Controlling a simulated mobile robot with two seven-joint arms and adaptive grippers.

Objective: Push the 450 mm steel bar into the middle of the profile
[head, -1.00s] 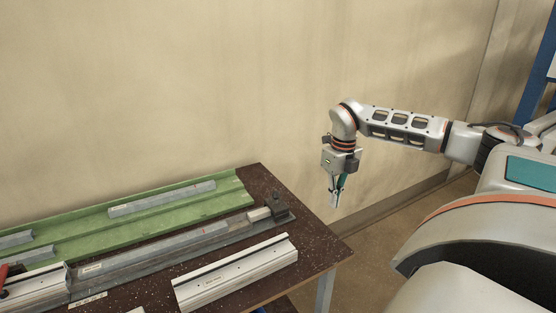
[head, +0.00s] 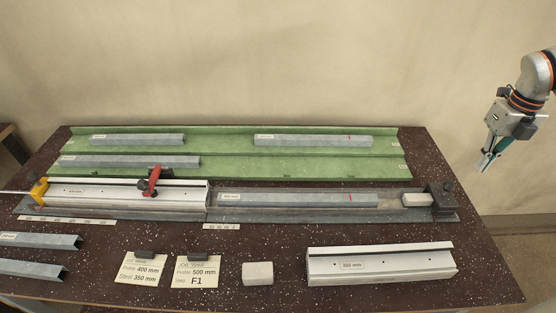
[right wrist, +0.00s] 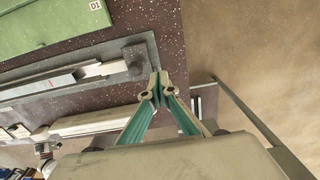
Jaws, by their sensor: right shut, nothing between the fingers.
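A grey steel bar (head: 290,199) with a label too small to read and a red mark near its right end lies in the channel of the long rail. The white aluminium profile (head: 105,192) lies in line with it on the left, under a red-handled clamp (head: 153,182). The bar's left end is close to the profile's right end; I cannot tell whether it is inside. My right gripper (head: 485,170) is shut and empty, in the air right of the bench. Its fingers also show in the right wrist view (right wrist: 160,82). My left gripper is out of view.
A pale block (head: 416,200) and a dark end stop (head: 441,199) are at the rail's right end. The green tray (head: 225,152) behind holds several steel bars. Another profile (head: 380,263), a pale block (head: 257,273) and two cards (head: 194,272) lie in front.

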